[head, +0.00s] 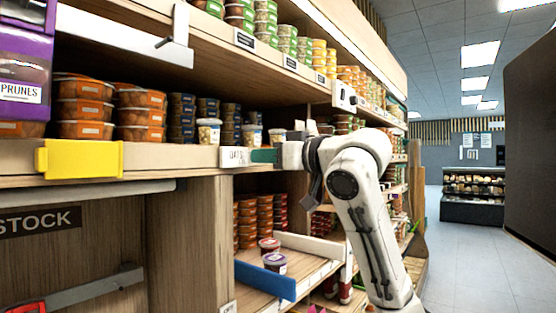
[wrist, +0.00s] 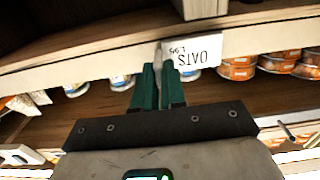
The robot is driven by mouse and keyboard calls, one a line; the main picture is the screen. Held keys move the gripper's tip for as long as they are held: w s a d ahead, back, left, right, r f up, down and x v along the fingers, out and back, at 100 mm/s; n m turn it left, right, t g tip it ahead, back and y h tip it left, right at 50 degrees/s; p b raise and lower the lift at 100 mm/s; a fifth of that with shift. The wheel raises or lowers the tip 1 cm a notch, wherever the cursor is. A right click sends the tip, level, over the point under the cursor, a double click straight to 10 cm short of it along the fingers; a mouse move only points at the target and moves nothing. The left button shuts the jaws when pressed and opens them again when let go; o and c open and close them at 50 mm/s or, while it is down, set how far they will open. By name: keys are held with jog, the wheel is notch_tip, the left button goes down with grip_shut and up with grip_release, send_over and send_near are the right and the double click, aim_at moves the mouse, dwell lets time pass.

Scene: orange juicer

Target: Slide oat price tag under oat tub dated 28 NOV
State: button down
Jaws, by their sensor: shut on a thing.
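The oat price tag (head: 235,157) is a white card reading OATS at the front edge of the middle shelf. In the wrist view the tag (wrist: 195,50) shows upside down with a price. My gripper (head: 264,156) is shut on the tag's end with its green fingers, which also show in the wrist view (wrist: 158,88). A pale-filled tub (head: 208,132) stands on the shelf above and left of the tag. Similar pale tubs (head: 252,134) stand to its right, partly hidden. No date is readable, so I cannot tell which is 28 NOV.
The shelf edge (head: 200,160) runs close by my gripper. A yellow holder (head: 80,158) is clipped to it at left. Orange tubs (head: 140,115) and dark tubs (head: 183,118) stand along the shelf. A lower shelf with a blue divider (head: 265,281) lies below. The aisle at right is clear.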

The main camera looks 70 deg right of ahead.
jog(key=shift+a, duration=0.15)
jog(key=c, duration=1.2)
grip_release()
jog(key=b+v, duration=0.2)
jog(key=v, duration=0.8)
jog(key=shift+s+b, duration=0.3)
jog(key=shift+b, duration=0.1)
jog(key=shift+a+f, duration=0.1)
